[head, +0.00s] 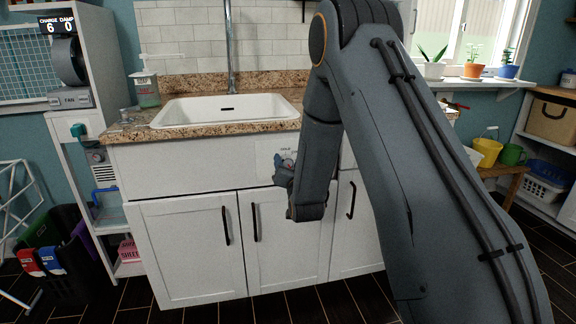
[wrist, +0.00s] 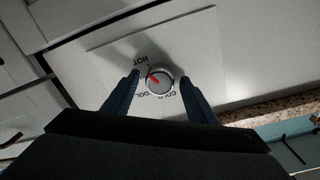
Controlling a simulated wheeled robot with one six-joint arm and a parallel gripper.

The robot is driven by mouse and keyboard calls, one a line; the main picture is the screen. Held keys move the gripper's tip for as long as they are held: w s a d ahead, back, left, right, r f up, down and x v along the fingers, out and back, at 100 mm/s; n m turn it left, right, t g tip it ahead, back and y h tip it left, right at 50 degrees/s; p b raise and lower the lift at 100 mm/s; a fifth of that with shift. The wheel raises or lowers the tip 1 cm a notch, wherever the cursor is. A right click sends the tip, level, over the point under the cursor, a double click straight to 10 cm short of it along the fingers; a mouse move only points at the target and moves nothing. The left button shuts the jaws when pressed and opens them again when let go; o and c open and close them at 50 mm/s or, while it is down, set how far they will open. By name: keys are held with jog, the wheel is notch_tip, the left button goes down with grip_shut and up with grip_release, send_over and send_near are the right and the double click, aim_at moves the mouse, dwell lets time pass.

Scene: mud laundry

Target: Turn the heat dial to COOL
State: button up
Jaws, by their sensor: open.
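The heat dial (wrist: 162,82) is a round grey knob with a red pointer on a white panel. In the wrist view its pointer is tilted to the upper left, towards the upside-down word HOT. More lettering below the dial is partly hidden by the knob and my gripper. My gripper (wrist: 160,78) is open, with one finger on each side of the dial; I cannot tell whether either touches it. In the head view my gripper (head: 284,178) is at the cabinet front below the sink counter, largely covering the dial panel (head: 264,154).
A granite counter (head: 130,131) with a white sink (head: 225,110) is above the panel. Cabinet doors with black handles (head: 226,225) are below. A shelf unit with a green-handled item stands left; a wooden bench with a yellow bucket (head: 488,151) is at right.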

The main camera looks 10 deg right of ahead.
jog(key=c, duration=1.1)
jog(key=shift+o, duration=0.2)
jog(key=n, duration=0.4)
jog(key=shift+n, duration=0.3)
jog(key=n, duration=0.5)
jog(key=shift+a+n, duration=0.1)
jog(key=shift+n, duration=0.2)
jog(key=n, duration=0.4)
jog(key=shift+f+n+p, duration=0.1)
jog(key=shift+n+p, duration=0.2)
jog(key=n, duration=0.5)
jog(key=shift+f+y, duration=0.1)
jog(key=shift+y, duration=0.2)
jog(key=shift+n, duration=0.3)
